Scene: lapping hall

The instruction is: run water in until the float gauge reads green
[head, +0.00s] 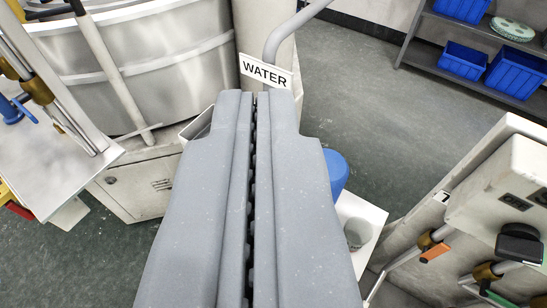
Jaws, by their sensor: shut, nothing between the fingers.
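My gripper (256,96) fills the middle of the head view. Its two long grey fingers are shut against each other with nothing between them. Just beyond the fingertips is a white sign reading WATER (266,72), fixed in front of a pale column. A grey curved pipe (290,33) rises beside the column and leaves the top of the picture. A rounded blue thing (337,172) is partly hidden behind the right finger. I cannot make out a float gauge or its reading. My fingers hide what lies below the sign.
A large metal tub (145,60) on a pale base is at upper left, with a grey bar leaning before it. A white-topped bench (60,150) stands left. At right are a grey control box (505,190) and coloured handles. Blue bins (463,61) sit on shelves; green floor is open.

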